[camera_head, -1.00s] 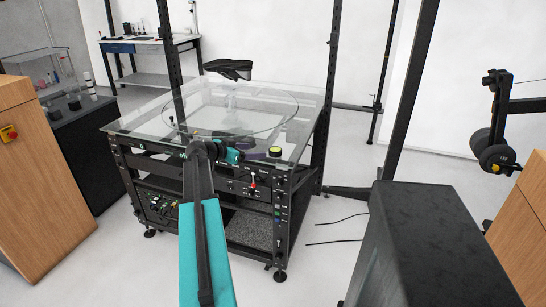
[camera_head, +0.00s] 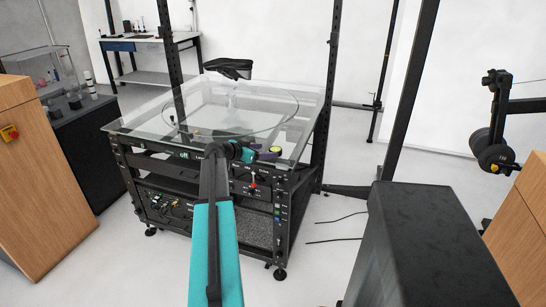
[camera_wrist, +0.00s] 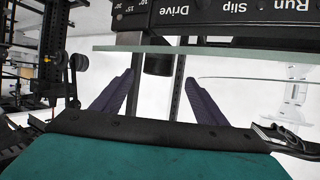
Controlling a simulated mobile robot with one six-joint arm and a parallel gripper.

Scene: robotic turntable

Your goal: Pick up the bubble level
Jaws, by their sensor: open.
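The bubble level (camera_head: 276,149) is a small dark cylinder with a yellow-green top, near the front right of the glass turntable top (camera_head: 140,122). In the wrist view, which looks upside down, a dark cylinder (camera_wrist: 159,64) that appears to be the level shows against the glass plate edge. My gripper (camera_head: 267,155) is beside the level in the head view. In the wrist view its two purple fingers (camera_wrist: 160,88) are spread with nothing between their tips. The cylinder lies beyond the tips, roughly centred between them. The exact gap cannot be told.
The black rack front (camera_head: 250,180) with knobs and switches lies under the glass edge. Black upright posts (camera_head: 327,100) stand at the table's corners. A black lamp-like head (camera_head: 229,68) hangs over the glass. Much of the glass top is clear.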

